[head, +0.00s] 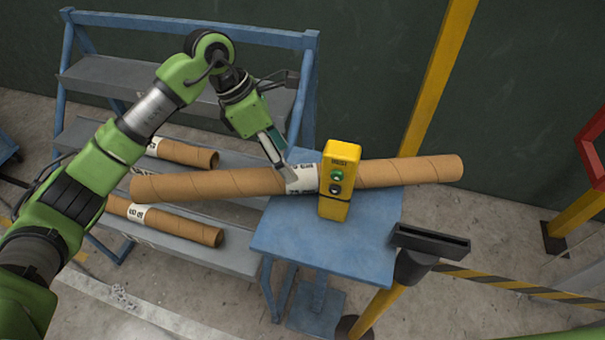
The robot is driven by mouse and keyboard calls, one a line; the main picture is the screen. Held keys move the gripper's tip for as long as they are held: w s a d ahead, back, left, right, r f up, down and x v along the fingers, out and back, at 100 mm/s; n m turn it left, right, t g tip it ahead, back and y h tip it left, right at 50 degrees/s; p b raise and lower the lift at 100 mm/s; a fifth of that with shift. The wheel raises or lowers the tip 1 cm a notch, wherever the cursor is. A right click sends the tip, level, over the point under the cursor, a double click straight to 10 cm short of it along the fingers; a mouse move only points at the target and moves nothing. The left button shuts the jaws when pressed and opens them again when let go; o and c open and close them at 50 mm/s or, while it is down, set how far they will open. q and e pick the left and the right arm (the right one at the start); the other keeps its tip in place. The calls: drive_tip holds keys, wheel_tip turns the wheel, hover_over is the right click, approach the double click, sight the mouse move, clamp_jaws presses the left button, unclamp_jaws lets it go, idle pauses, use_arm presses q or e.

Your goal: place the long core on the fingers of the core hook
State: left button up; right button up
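The long core (410,171) is a brown cardboard tube with a white printed label near its middle. It lies nearly level across the view, over the blue table, with both ends past the table's sides. My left gripper (285,170) comes down from the upper left, its fingers at the label; it appears shut on the core, though the far finger is hidden. A yellow control box (339,165) with a green and a dark button covers part of the core. I cannot make out the core hook or its fingers.
The blue table (350,250) has bare top in front of the core. A blue rack (185,22) at left holds shorter cores (178,222) on grey shelves. A barrier post with a black head (430,240) and striped belt stands at right, near a yellow pole (440,75).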

sight(296, 169)
use_arm(q)
drive_tip(key=shift+x, duration=1.15)
drive_tip(key=shift+d+f+p, duration=0.15)
drive_tip(key=shift+d+p, duration=0.15)
drive_tip(key=shift+d, duration=0.05)
drive_tip(key=p+x, duration=0.3)
drive_tip(key=x, duration=0.1)
drive_tip(key=shift+w+d+f, duration=0.1)
drive_tip(key=shift+f, duration=0.15)
drive_tip(key=shift+d+f, duration=0.15)
drive_tip(key=shift+f, duration=0.2)
drive_tip(key=c, duration=1.4)
drive_tip(key=shift+r, duration=0.1)
clamp_jaws()
drive_tip(key=shift+w, duration=0.1)
use_arm(e)
wheel_tip(296, 169, up, 4)
drive_tip(key=shift+d, duration=0.15)
